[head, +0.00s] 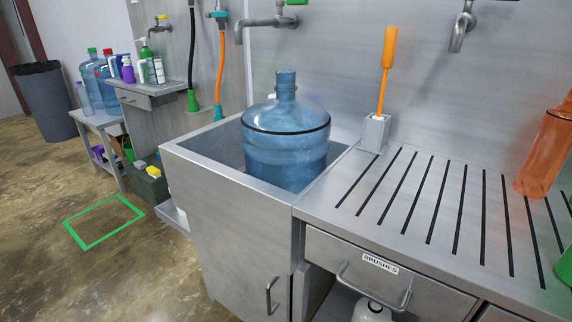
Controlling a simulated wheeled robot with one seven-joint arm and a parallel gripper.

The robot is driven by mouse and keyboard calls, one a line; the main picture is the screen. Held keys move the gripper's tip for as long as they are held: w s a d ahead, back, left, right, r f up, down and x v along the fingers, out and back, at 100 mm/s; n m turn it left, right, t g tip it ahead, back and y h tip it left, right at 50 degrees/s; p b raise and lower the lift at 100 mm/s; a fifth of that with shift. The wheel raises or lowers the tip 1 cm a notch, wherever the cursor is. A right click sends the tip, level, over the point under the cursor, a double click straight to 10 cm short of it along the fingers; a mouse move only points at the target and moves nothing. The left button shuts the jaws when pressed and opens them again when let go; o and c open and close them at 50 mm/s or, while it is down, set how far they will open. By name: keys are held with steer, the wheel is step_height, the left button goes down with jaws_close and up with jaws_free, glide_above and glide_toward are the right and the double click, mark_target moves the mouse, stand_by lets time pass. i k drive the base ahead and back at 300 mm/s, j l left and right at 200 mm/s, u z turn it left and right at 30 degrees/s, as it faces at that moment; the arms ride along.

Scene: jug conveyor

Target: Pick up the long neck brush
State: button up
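An orange brush (388,62) with a thick handle on top and a thin orange shaft stands upright, leaning slightly, in a small grey metal holder (374,133). Its lower end is hidden inside the holder. The holder stands at the back of the counter, just right of the sink, close to the wall. My gripper is not in view.
A large blue jug (286,140) stands in the metal sink (228,187), left of the brush. The slotted drainboard (430,205) is clear in its middle; an orange bottle (546,150) stands at its right. Taps (462,28) project from the wall. A drawer (385,278) reads "BRUSHES".

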mark_target(391, 32)
steer(key=j+z, duration=0.1)
steer(key=z, duration=0.55)
steer(key=i+j+z, duration=0.1)
steer(key=j+z, duration=0.3)
steer(key=j, duration=0.3)
steer(key=j+z, duration=0.4)
steer(key=j, duration=0.3)
